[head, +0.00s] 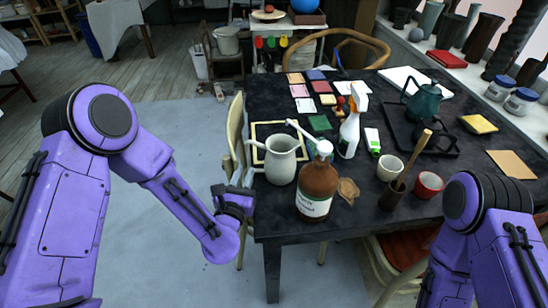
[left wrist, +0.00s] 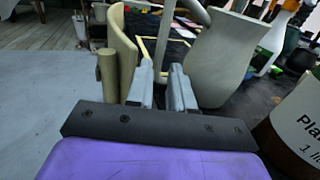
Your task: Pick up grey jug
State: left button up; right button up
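The grey jug (head: 282,163) stands upright on the dark table's near left corner, with its handle to the left. In the left wrist view the jug (left wrist: 220,62) fills the upper right, its handle (left wrist: 163,35) just beyond my fingertips. My left gripper (head: 246,184) is at the table's left edge, beside and slightly below the handle. Its two grey fingers (left wrist: 162,75) are apart with a narrow gap and hold nothing that I can see. Whether they touch the handle I cannot tell. My right arm shows at the lower right, but its gripper is out of view.
A brown bottle (head: 317,187) with a white pump stands just right of the jug. A yellow-edged frame (head: 258,131) lies behind it. A cream chair (head: 236,130) stands left of the table (head: 350,222). A white spray bottle (head: 349,135) and cups are farther right.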

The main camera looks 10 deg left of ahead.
aim_at(248, 163)
pick_arm(q)
jog(key=w+p, duration=0.1)
jog(key=w, duration=0.4)
jog(key=shift+w+p, duration=0.15)
jog(key=shift+p, duration=0.15)
jog(key=shift+w, duration=0.15)
grip_shut()
dwell(0.9)
